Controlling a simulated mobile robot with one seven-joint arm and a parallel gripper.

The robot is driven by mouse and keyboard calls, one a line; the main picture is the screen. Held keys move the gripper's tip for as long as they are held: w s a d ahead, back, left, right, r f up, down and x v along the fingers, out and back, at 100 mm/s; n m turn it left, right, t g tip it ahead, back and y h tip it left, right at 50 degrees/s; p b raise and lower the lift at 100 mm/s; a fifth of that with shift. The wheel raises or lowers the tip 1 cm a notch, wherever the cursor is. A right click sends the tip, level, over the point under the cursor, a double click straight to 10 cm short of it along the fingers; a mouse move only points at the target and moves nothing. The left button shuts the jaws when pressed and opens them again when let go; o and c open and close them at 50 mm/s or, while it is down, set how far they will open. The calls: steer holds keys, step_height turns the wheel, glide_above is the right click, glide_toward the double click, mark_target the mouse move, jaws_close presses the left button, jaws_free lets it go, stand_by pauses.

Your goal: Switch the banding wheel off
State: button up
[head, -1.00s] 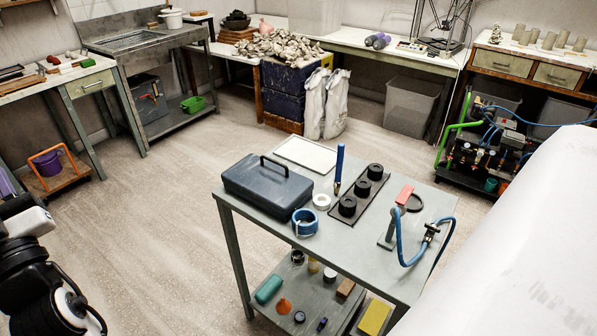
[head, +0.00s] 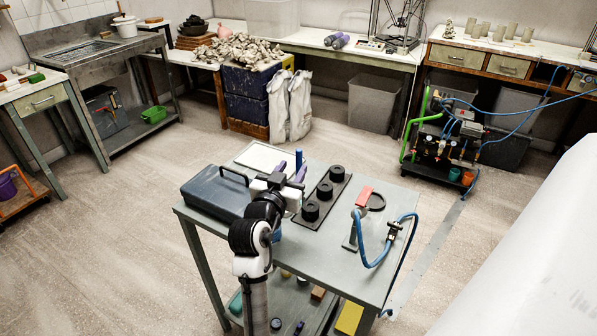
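I cannot tell for certain which thing is the banding wheel. My gripper (head: 291,170) is over the cart's left middle, left of the black strip and well left of the disc. Its two purple fingertips look apart, with nothing seen between them. A blue upright pen-like thing (head: 299,158) shows just behind them. My arm hides the blue ring and part of the dark case.
A dark case (head: 214,191) and a white board lie on the cart. A black strip with three round black pieces (head: 324,190) is mid-cart. A blue hose on a stand (head: 376,262) rises at the right. A white surface fills the lower right; the floor left is clear.

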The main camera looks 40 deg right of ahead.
mark_target(298, 158)
steer(key=shift+w+d, duration=0.4)
steer(key=shift+d, duration=0.2)
steer(key=p+x, duration=0.2)
steer(key=x, duration=0.2)
steer(key=shift+w+d+r, duration=0.1)
steer(key=shift+w+r, duration=0.05)
steer(key=shift+r, duration=0.05)
steer(key=shift+w+d+f+p, duration=0.1)
steer(key=shift+w+d+p, duration=0.15)
steer(key=shift+d+p, duration=0.1)
jaws_close()
